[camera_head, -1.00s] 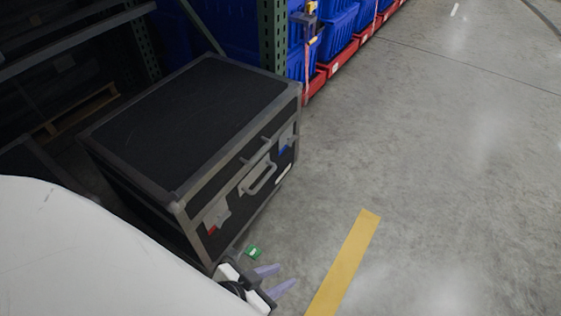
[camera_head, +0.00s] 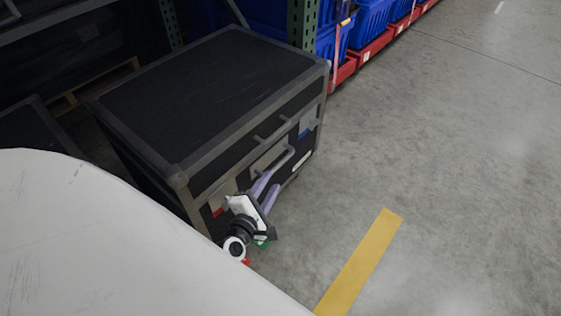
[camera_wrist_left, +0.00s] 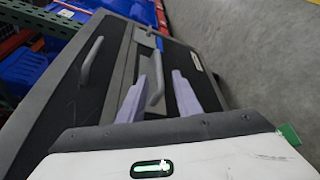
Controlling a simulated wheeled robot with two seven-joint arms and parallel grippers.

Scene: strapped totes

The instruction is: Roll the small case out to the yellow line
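The black case (camera_head: 215,85) with grey metal edges stands on the floor beside the rack. Its front has a grey pull handle (camera_head: 282,163), which also shows in the left wrist view (camera_wrist_left: 156,82). My left gripper (camera_head: 270,182) is at the case front, by the lower left end of the handle. In the left wrist view its two pale fingers (camera_wrist_left: 160,75) are apart, with the handle seen between them; I cannot tell whether they touch it. The yellow line (camera_head: 362,262) lies on the floor right of the case, with a gap between. My right gripper is not in view.
Blue totes (camera_head: 370,22) on red bases (camera_head: 370,57) line the rack behind the case. A green rack post (camera_head: 302,22) stands close behind it. Another dark box (camera_head: 35,140) is at left. The grey floor (camera_head: 470,150) on the right is clear.

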